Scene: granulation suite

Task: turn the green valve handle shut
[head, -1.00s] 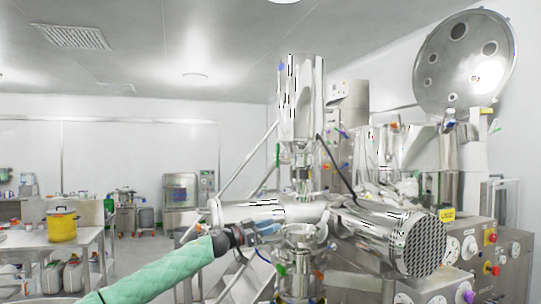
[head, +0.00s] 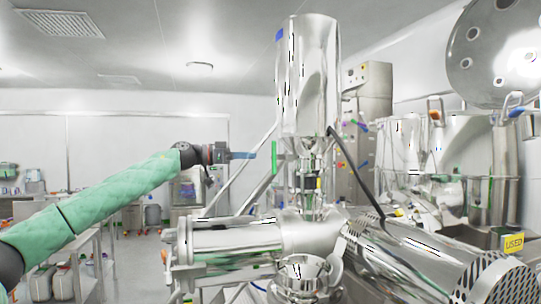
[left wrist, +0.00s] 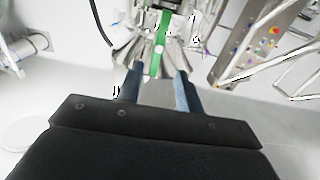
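The green valve handle (head: 274,158) stands upright as a thin green bar on the left side of the steel machine's vertical column. My left gripper (head: 254,155) is just left of it, at about its height, with blue fingers pointing at it. In the left wrist view the two fingers (left wrist: 159,68) are apart with nothing held. The green handle (left wrist: 162,38) shows ahead, its lower end between the fingertips in the picture. I cannot tell whether anything touches. My right gripper is not in view.
A tall steel cylinder (head: 308,75) rises above the handle. A large horizontal steel pipe (head: 235,240) lies below my left arm. A black hose (head: 365,170) hangs right of the column. Steel tables stand at the left; the air around my left forearm is clear.

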